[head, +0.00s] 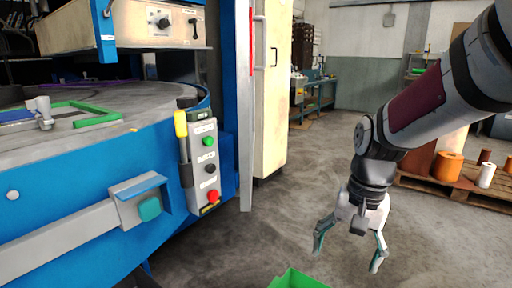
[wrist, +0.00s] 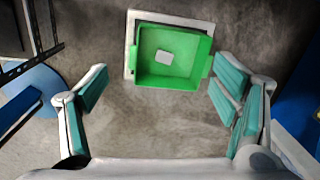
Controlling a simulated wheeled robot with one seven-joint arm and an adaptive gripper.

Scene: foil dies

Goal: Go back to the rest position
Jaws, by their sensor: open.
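My gripper (head: 347,250) hangs at the right of the head view, pointing down over the concrete floor, with its fingers spread and nothing between them. In the wrist view my gripper (wrist: 160,105) is open and empty, its teal finger pads wide apart. Ahead of the fingers in the wrist view is a green bin (wrist: 172,85) with a small whitish piece (wrist: 164,57) lying inside. Only a corner of the green bin (head: 297,281) shows at the bottom edge of the head view.
A blue machine (head: 90,190) with a round grey table (head: 150,97) fills the left. A control box (head: 205,165) with green, black and red buttons hangs on its side. A pallet (head: 450,185) with rolls stands at the right. The floor between is open.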

